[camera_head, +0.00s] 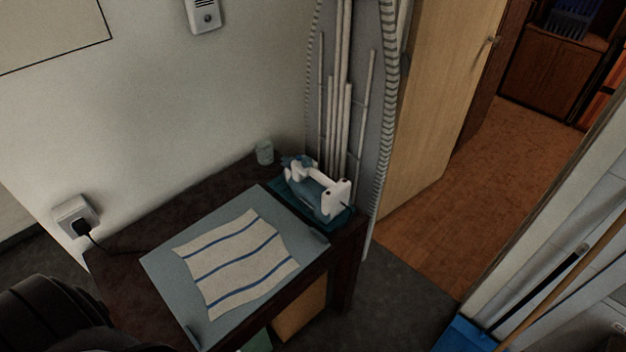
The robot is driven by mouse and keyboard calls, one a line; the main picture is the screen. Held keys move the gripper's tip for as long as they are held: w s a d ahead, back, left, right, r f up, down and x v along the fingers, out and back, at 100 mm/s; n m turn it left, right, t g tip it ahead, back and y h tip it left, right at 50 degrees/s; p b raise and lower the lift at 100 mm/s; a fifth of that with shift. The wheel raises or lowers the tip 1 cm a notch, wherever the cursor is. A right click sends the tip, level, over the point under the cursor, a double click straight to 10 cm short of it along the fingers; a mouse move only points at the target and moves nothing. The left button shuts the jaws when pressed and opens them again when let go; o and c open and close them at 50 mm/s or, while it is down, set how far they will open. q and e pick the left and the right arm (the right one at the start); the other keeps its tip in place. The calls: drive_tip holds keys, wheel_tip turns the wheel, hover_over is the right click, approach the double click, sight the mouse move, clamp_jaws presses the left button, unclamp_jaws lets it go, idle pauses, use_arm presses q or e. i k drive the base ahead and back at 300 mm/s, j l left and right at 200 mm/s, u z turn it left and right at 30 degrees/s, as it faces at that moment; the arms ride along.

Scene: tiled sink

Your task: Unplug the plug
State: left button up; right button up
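A black plug (81,226) sits in a white wall socket (70,213) at the left, low on the wall just beyond the table's left end. Its black cord (98,243) runs from the plug to the dark table (130,262). A white and teal appliance (318,190), which looks like an iron, rests at the table's right back corner; I cannot trace the cord to it. A dark, rounded part, likely of my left arm, shows at the bottom left, below the socket. No fingertips of either gripper show.
A grey mat (165,265) with a blue-striped cloth (240,262) covers much of the table. A small cup (264,153) stands at the back. An ironing board (380,120) leans upright at the right. The wall above the socket is clear.

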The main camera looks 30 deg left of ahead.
sight(81, 226)
drive_tip(key=u, duration=2.4)
drive_tip(key=j+u, duration=0.5)
drive_tip(key=k+l, duration=0.05)
